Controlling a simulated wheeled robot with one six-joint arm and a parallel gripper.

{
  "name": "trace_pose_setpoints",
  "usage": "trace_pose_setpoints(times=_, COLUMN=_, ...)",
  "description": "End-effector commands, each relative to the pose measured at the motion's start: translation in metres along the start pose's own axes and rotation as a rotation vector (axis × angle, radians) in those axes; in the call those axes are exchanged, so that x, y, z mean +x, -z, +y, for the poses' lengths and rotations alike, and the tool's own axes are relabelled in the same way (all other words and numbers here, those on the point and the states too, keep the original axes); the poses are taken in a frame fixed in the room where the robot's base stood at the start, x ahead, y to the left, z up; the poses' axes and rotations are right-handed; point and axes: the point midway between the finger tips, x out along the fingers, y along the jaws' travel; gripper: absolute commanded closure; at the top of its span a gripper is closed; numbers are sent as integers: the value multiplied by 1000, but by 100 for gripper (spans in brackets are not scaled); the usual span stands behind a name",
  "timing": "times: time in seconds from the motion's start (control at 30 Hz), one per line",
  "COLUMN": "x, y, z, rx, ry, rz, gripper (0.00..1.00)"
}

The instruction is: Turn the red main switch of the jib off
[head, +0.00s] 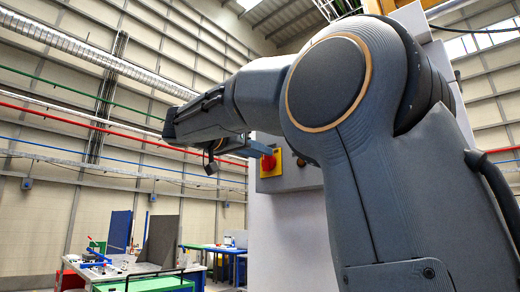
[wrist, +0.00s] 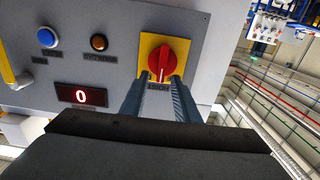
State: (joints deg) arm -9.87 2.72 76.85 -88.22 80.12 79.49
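The red main switch (wrist: 168,58) is a round knob with a white mark, on a yellow plate (wrist: 147,42) on a grey panel. It also shows in the head view (head: 268,162), partly behind my gripper. In the wrist view its white mark runs slightly aslant along the knob. My gripper (wrist: 160,76) points at the switch with its two fingers apart. The fingertips lie at either side of the knob's lower part in the wrist view. I cannot tell whether they touch it. In the head view my arm hides much of the panel.
The panel also bears a blue button (wrist: 47,37), an amber lamp (wrist: 98,42) and a red display (wrist: 81,95) reading 0. A yellow pipe (wrist: 8,70) is at the panel's left edge. A workbench (head: 130,270) stands far off at the lower left.

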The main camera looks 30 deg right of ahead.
Motion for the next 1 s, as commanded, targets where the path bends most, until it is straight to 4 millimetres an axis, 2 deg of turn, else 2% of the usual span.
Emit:
trace_pose_setpoints(times=0.37, x=6, y=-1, z=0, rx=-1, ry=1, rz=-1, gripper=73)
trace_pose_setpoints(times=0.5, x=6, y=-1, z=0, rx=-1, ry=1, rz=-1, gripper=97)
trace_pose_setpoints(times=0.53, x=6, y=-1, z=0, rx=-1, ry=1, rz=-1, gripper=100)
trace_pose_setpoints(times=1.0, x=6, y=-2, z=-2, rx=-78, ry=1, rz=-1, gripper=100)
